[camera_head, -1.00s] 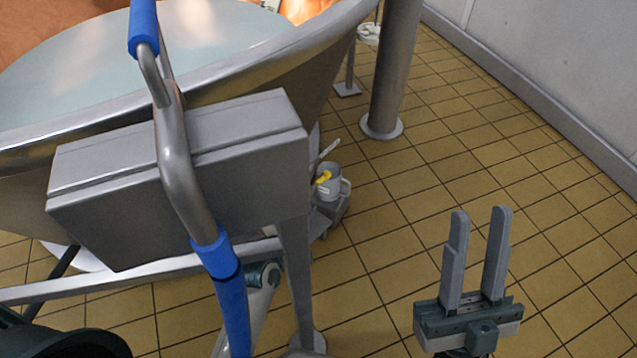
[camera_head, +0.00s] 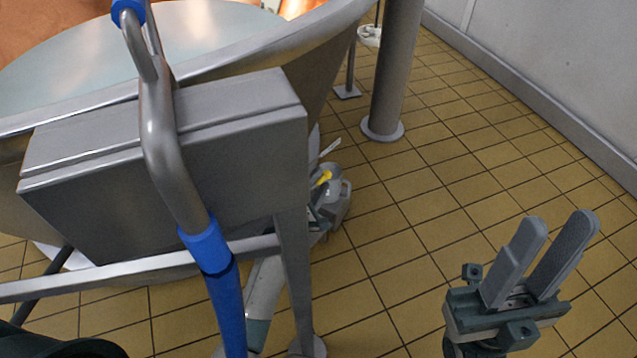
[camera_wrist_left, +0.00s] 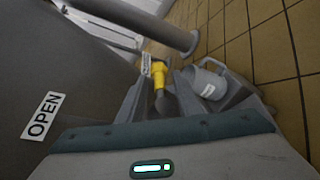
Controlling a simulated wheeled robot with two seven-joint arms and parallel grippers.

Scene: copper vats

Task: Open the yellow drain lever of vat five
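The yellow drain lever (camera_head: 323,178) shows low on the vat (camera_head: 330,70), just right of the grey box. It also shows in the left wrist view (camera_wrist_left: 158,76), ahead of my left gripper (camera_wrist_left: 165,92). The left fingers are spread, one on each side of the lever; I cannot tell whether they touch it. An OPEN label (camera_wrist_left: 41,116) is on the dark surface at left. In the head view my left gripper (camera_head: 329,210) is partly hidden behind the box's leg. My right gripper (camera_head: 557,222) is open and empty above the floor.
A grey box (camera_head: 180,165) and a blue-gripped metal rail (camera_head: 170,170) stand in front of the vat. A grey cup-like container (camera_wrist_left: 205,83) is right of the lever. A steel column (camera_head: 392,75) stands behind. The tiled floor (camera_head: 420,210) at right is clear.

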